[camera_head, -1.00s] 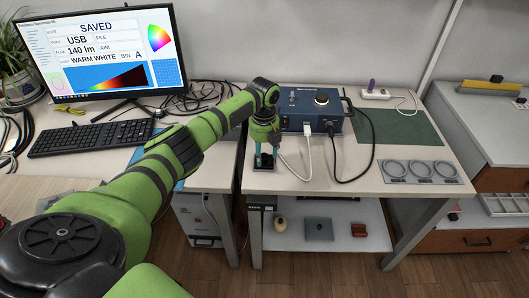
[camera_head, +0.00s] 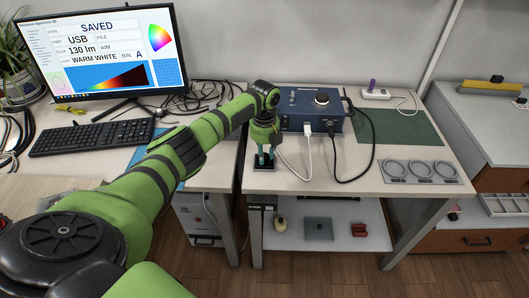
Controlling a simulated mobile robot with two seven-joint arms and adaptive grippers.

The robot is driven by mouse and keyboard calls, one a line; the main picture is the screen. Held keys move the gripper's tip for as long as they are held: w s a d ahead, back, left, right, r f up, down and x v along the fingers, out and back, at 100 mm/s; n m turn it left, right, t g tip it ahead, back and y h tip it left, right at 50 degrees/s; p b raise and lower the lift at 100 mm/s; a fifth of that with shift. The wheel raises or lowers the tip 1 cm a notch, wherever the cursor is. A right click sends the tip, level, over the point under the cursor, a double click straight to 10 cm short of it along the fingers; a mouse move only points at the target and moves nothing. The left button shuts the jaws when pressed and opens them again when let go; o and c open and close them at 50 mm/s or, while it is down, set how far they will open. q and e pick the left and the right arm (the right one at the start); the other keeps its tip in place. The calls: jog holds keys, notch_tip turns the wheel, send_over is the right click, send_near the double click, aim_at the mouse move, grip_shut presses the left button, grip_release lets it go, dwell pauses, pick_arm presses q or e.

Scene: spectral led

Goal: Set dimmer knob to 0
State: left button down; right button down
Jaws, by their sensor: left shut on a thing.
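My left gripper (camera_head: 265,160) points down at the front left of the right-hand table. Its fingers are shut on the dimmer knob, which they hide, just above a small black square base (camera_head: 262,168). The monitor (camera_head: 108,48) at the upper left reads SAVED, USB, 130 lm, WARM WHITE and bin A. My right gripper is not in view.
A blue instrument box (camera_head: 312,113) with a black top knob stands behind my gripper, with a white and a black cable hanging from its front. A green mat (camera_head: 398,128) and a grey plate with rings (camera_head: 420,172) lie to the right.

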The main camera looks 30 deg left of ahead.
pick_arm(q)
jog(key=n+p, duration=0.1)
jog(key=n, duration=0.2)
jog(key=shift+s+d+n+p, duration=0.15)
jog(key=shift+d+n+p, duration=0.05)
jog(key=shift+n+p, duration=0.15)
jog(key=n+p, duration=0.2)
jog(key=n, duration=0.3)
jog(key=shift+d+f, duration=0.1)
jog(key=n+p, duration=0.1)
jog(key=n, duration=0.4)
jog(key=n+p, duration=0.1)
jog(key=n, duration=0.3)
jog(key=shift+n, duration=0.25)
jog(key=n, duration=0.4)
jog(key=shift+w+p, duration=0.2)
jog(key=shift+p, duration=0.2)
jog(key=n, duration=0.5)
jog(key=shift+p, duration=0.3)
jog(key=n, duration=0.5)
jog(key=shift+w+a+r, duration=0.15)
jog(key=shift+a+r, duration=0.05)
jog(key=shift+a+n+p, duration=0.15)
jog(key=shift+n+p, duration=0.15)
jog(key=shift+n, duration=1.6)
jog(key=shift+r, duration=0.1)
